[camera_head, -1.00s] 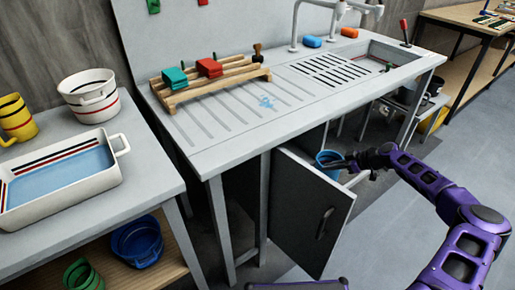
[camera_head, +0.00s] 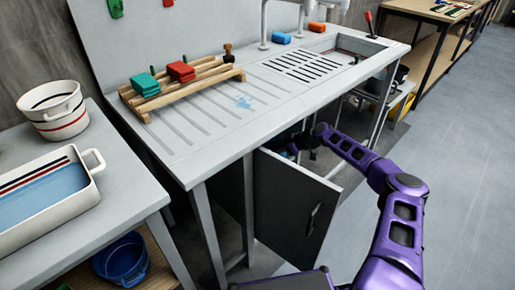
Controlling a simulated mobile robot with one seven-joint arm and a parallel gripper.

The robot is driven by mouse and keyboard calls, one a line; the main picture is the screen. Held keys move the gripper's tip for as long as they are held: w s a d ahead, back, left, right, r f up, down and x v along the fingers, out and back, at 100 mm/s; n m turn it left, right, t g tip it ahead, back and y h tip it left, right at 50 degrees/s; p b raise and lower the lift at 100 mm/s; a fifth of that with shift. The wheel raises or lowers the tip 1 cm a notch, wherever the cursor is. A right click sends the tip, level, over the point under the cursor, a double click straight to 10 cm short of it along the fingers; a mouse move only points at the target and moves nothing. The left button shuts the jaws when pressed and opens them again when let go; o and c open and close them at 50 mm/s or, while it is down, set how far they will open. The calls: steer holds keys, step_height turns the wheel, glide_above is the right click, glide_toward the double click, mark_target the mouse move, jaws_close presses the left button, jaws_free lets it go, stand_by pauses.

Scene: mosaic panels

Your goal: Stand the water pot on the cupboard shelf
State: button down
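The cupboard under the sink counter has its grey door (camera_head: 292,207) standing open, with a dark handle on it. My gripper (camera_head: 297,146) reaches into the opening above and behind this door, under the counter edge. A small bit of blue (camera_head: 284,140) shows beside the gripper; it looks like part of the blue pot, most of which is hidden. I cannot see whether the fingers are closed on it or whether it touches a shelf. The cupboard shelf itself is hidden by the door and counter.
The sink counter (camera_head: 215,125) holds a wooden rack (camera_head: 180,90) with green and red blocks, and a blue puddle. At left, a table carries a white pot (camera_head: 53,110) and a white basin (camera_head: 95,192); a blue tub (camera_head: 122,259) sits below. The floor at right is clear.

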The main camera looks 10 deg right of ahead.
steer(key=w+a, duration=0.3)
steer(key=a, duration=0.2)
steer(key=shift+w, duration=0.2)
steer(key=shift+a+f, duration=0.1)
steer(key=c, duration=1)
jaws_free()
steer(key=shift+c, duration=0.2)
steer(key=shift+v, duration=3.8)
steer(key=shift+p, duration=0.3)
